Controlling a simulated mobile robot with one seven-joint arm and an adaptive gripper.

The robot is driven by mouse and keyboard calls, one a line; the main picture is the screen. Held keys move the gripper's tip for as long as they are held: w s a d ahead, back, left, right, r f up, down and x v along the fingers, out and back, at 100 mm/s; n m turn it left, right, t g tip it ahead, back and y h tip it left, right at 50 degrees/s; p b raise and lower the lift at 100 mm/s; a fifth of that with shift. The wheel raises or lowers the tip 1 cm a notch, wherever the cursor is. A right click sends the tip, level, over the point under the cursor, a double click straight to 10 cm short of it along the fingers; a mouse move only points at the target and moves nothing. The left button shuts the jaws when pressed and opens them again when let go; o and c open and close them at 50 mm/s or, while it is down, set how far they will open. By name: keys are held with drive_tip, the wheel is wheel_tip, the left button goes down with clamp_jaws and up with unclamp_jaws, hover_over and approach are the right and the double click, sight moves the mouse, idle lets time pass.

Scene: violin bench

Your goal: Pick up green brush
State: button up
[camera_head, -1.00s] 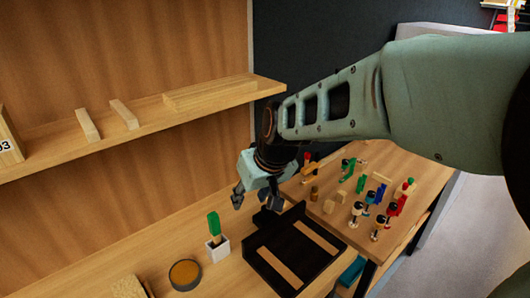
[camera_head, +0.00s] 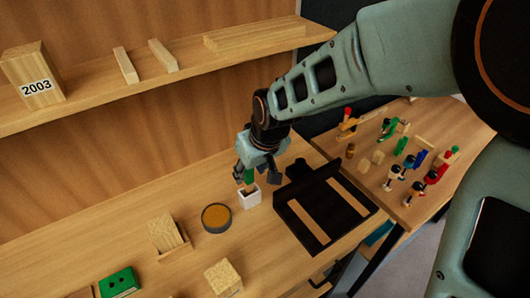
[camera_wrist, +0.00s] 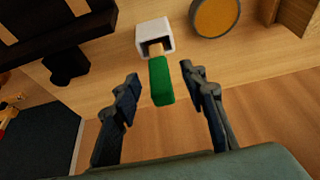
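The green brush (camera_wrist: 162,82) stands in a small white square cup (camera_wrist: 154,36), its green end pointing up out of the cup toward my gripper. In the head view the white cup (camera_head: 250,197) sits on the bench, and the green brush (camera_head: 249,176) shows just above it, partly hidden by my gripper. My gripper (camera_wrist: 164,92) is open, with one finger on each side of the green end and a gap on both sides. In the head view my gripper (camera_head: 258,176) is directly over the cup.
A round tin with an amber top (camera_head: 216,217) stands left of the cup. A black tray (camera_head: 285,211) with wooden strips lies to the right. A side table (camera_head: 372,196) holds several small coloured pieces. A shelf (camera_head: 90,98) runs along the back wall.

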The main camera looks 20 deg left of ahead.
sight(248, 177)
drive_tip(key=x, duration=0.4)
clamp_jaws()
